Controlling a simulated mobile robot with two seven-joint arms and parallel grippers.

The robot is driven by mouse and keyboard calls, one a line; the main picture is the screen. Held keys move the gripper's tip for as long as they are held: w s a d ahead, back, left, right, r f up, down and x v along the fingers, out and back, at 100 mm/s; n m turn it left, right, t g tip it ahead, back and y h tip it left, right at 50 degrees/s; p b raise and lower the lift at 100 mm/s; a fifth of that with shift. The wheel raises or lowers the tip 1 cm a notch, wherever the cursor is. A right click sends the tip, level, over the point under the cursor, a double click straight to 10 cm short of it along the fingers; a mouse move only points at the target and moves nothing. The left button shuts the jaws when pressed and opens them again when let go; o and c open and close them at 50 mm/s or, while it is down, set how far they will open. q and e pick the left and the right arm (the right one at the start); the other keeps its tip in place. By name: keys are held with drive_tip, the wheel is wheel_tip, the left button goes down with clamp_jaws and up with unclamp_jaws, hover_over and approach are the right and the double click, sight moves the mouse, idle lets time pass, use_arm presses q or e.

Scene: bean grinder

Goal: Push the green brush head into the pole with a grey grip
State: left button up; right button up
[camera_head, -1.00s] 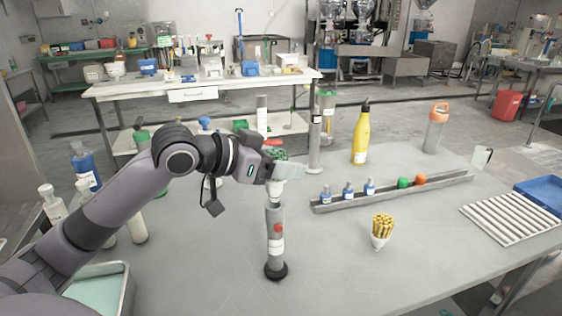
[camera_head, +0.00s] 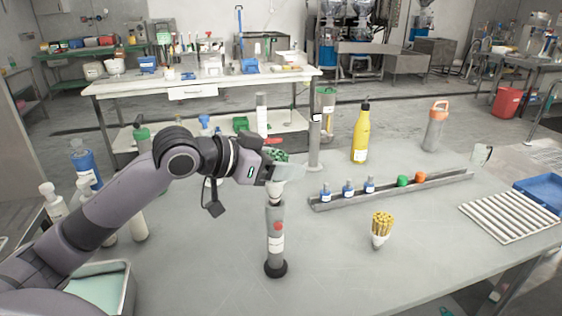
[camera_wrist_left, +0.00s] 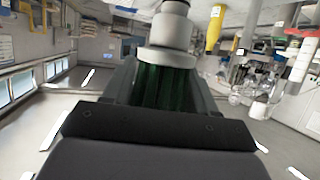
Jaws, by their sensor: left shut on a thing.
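My left gripper (camera_head: 284,172) is shut on the green brush head (camera_head: 277,155), whose green bristles show above and behind the fingers. In the left wrist view the dark green bristles (camera_wrist_left: 165,88) sit between the fingers, with a pale grey collar (camera_wrist_left: 172,30) beyond them. The pole with a grey grip (camera_head: 275,240) stands upright on a black base on the table, below the gripper. A pale collar sits between the gripper and the pole's top; I cannot tell how deep it is in the pole. My right gripper is not in view.
A rail (camera_head: 390,192) with small blue bottles and green and orange pieces lies right of the pole. A yellow bottle (camera_head: 360,135) and grey cylinders (camera_head: 315,142) stand behind. A cup of yellow sticks (camera_head: 380,230) stands at right. The table front is clear.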

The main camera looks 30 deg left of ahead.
use_arm(q)
drive_tip(key=shift+f+b, duration=0.7)
drive_tip(key=shift+f, duration=0.95)
drive_tip(key=o, duration=1.1)
drive_tip(key=shift+b+v, duration=0.9)
drive_tip(key=shift+v, duration=2.7)
